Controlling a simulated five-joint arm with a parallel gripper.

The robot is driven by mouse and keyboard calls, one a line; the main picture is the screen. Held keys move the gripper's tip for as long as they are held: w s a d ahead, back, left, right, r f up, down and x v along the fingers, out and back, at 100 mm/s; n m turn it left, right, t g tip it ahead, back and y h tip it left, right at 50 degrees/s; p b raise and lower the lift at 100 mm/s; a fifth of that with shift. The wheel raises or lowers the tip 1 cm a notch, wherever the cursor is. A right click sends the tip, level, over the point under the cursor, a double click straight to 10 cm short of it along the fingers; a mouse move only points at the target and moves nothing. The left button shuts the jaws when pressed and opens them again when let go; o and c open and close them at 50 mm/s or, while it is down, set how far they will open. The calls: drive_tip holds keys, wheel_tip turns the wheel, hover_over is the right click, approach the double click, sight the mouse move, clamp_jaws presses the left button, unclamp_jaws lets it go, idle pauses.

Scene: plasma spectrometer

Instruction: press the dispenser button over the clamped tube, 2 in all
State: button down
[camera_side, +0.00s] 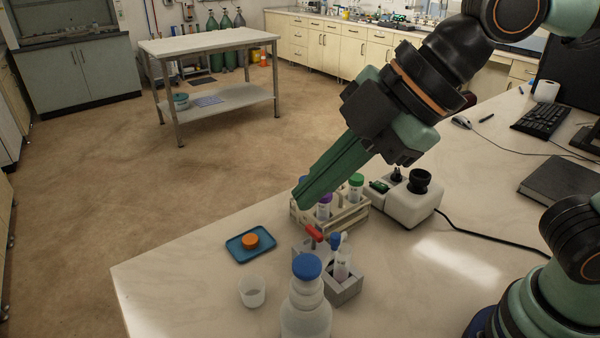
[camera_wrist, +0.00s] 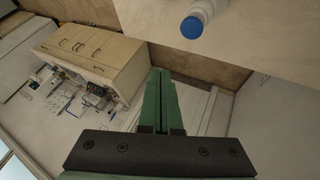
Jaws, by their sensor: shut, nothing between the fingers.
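A white bottle (camera_side: 306,312) with a round blue top (camera_side: 306,266) stands upright near the front of the bench. The blue top also shows at the upper edge of the wrist view (camera_wrist: 191,27). Just behind it is a small grey block (camera_side: 345,291) holding an upright clear tube (camera_side: 342,264). A red piece (camera_side: 314,232) and a blue piece (camera_side: 335,240) sit close to that tube; I cannot tell how they join. My gripper (camera_side: 302,203) is shut and empty, slanting down to the left, in front of the tube rack in the picture and apart from the blue top.
A tube rack (camera_side: 352,219) with purple- and green-capped tubes stands behind the block. A white device (camera_side: 408,207) is to its right. A blue tray (camera_side: 238,256) with an orange cap (camera_side: 250,241) and a white cup (camera_side: 252,291) are at left. The bench's left front corner is clear.

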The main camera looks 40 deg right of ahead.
sight(314, 261)
drive_tip(key=shift+f, duration=3.75)
drive_tip(key=shift+f, duration=0.15)
drive_tip(key=shift+f, duration=0.3)
drive_tip(key=shift+r, duration=0.1)
drive_tip(key=shift+r, duration=0.35)
drive_tip(key=shift+r, duration=2.55)
